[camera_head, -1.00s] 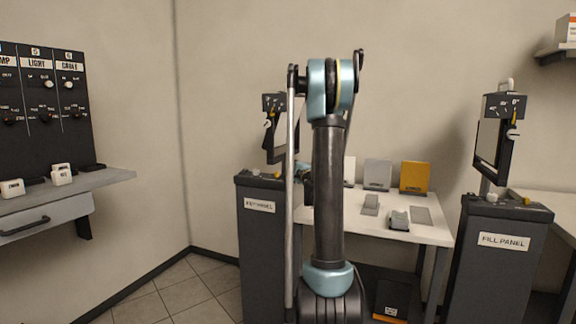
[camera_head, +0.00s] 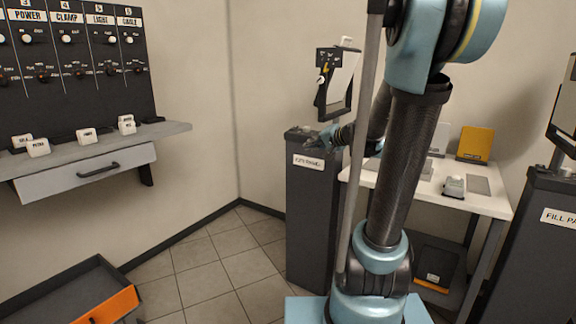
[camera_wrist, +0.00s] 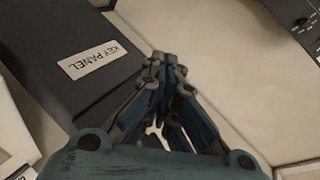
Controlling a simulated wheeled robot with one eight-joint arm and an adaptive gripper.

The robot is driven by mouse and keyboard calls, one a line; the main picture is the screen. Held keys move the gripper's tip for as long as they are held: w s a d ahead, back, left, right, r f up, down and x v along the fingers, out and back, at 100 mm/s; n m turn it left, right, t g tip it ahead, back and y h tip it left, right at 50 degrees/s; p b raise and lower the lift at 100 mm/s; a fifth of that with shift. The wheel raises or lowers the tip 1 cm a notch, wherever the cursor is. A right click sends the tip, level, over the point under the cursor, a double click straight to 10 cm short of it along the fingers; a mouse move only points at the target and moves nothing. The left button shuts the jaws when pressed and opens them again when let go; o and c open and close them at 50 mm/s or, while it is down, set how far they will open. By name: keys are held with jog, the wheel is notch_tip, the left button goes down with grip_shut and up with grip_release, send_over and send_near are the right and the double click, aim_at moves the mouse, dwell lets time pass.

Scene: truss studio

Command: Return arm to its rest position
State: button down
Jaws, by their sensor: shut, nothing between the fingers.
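My arm (camera_head: 402,170) rises in front of the camera and bends over at the top, with its far part reaching back behind it. My gripper (camera_head: 311,143) shows small in the head view, near the top of the key panel stand (camera_head: 312,215); I cannot tell whether it touches. In the wrist view my gripper (camera_wrist: 166,57) has its fingers together with nothing between them. The dark key panel stand (camera_wrist: 45,60) with its white label lies to the left of the fingers there.
A white table (camera_head: 485,203) with a yellow block (camera_head: 475,144) stands behind my arm. The fill panel stand (camera_head: 530,245) is at right. A switch board (camera_head: 75,65) hangs above a drawer shelf (camera_head: 90,170) at left. A dark tray (camera_head: 75,290) is at lower left; tiled floor between is clear.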

jog(key=s+d+f+n+g+h, duration=0.1)
jog(key=s+f+n+g+h, duration=0.15)
jog(key=s+f, duration=0.45)
jog(key=s+f+n+g+h, duration=0.1)
jog(key=s+f+g, duration=0.2)
jog(key=s, duration=0.8)
jog(key=s+d+f+n+g+h, duration=0.1)
jog(key=s+d+f+h, duration=0.1)
jog(key=s+d+f, duration=0.2)
jog(key=s+d+f+g+h, duration=0.2)
jog(key=s+d+f+h, duration=0.1)
jog(key=s, duration=0.7)
jog(key=shift+s+d+f+n, duration=0.35)
jog(key=shift+d+f, duration=0.3)
jog(key=shift+d, duration=0.35)
